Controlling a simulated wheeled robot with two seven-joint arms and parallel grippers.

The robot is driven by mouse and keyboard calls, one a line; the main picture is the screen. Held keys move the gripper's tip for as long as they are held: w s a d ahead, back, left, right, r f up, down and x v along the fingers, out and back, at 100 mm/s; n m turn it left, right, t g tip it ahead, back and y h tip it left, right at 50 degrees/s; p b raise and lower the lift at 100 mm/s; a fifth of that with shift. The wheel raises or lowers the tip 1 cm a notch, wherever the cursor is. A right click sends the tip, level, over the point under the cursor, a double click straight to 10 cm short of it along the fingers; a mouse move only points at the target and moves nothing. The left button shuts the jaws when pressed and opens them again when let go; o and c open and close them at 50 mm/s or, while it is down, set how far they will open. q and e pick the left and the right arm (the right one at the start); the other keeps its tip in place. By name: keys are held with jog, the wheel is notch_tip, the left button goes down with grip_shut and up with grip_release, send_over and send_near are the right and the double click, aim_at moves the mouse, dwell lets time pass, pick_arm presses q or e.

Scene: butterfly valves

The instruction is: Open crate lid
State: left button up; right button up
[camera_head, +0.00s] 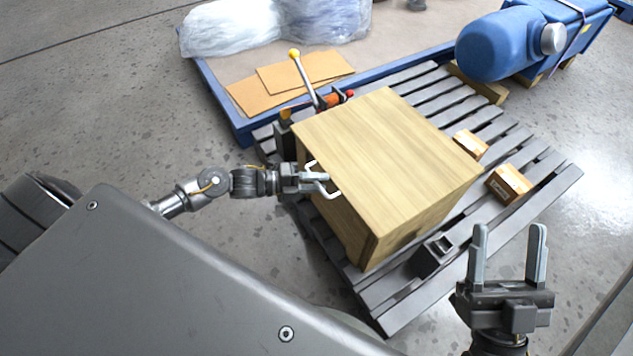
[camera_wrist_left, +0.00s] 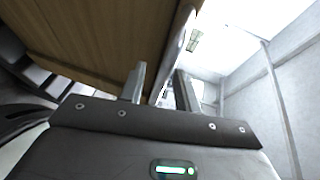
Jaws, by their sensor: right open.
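The wooden crate (camera_head: 395,150) stands on a dark slatted pallet, with its flat top lying level on the box. A pale bent handle-like piece (camera_head: 328,187) shows at its left edge. My left gripper (camera_head: 316,178) is at that edge and the piece is at its fingertips. In the left wrist view, the two fingers (camera_wrist_left: 160,88) stand a small gap apart close to the crate's wooden face (camera_wrist_left: 95,35); whether they grip the piece is unclear. My right gripper (camera_head: 508,255) is open and empty, fingers up, right of the pallet's front edge.
The pallet (camera_head: 560,178) carries two small cartons (camera_head: 508,183) and a dark block (camera_head: 433,256). A lever with a yellow knob (camera_head: 295,54) rises behind the crate. A blue-edged platform (camera_head: 215,95) and a blue machine (camera_head: 500,42) stand behind.

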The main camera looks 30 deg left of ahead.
pick_arm(q)
grip_shut()
jog(key=shift+r, duration=0.1)
